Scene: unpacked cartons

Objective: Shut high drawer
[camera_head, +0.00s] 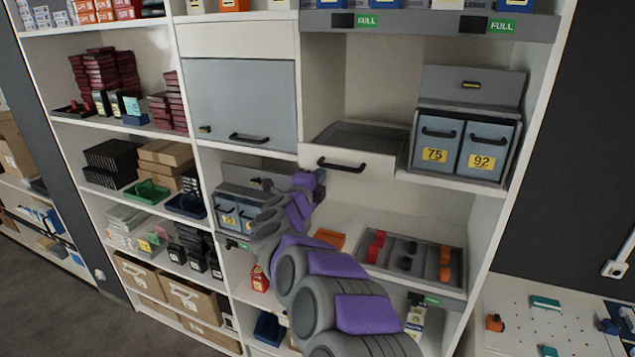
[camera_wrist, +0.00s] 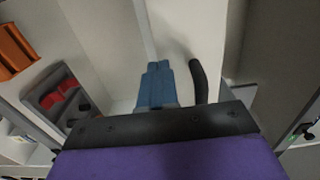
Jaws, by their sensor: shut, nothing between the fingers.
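The high drawer stands pulled out of the white shelf unit, with its grey inside showing from above. Its white front (camera_head: 379,170) carries a black handle (camera_head: 341,165). My gripper (camera_head: 320,176) is just below the left end of this handle in the head view, at the end of my purple and grey arm. In the wrist view the blue fingers (camera_wrist: 157,85) are together and empty. The dark curved handle (camera_wrist: 198,80) is close beside them on the right. I cannot tell whether the fingers touch the drawer front.
Blue boxes marked 75 (camera_head: 435,148) and 92 (camera_head: 484,151) stand right of the drawer. A closed grey cabinet door (camera_head: 240,101) is to its left. Below are a grey tray (camera_head: 397,277) with red and black pieces and an orange block (camera_head: 329,238); the block also shows in the wrist view (camera_wrist: 14,50).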

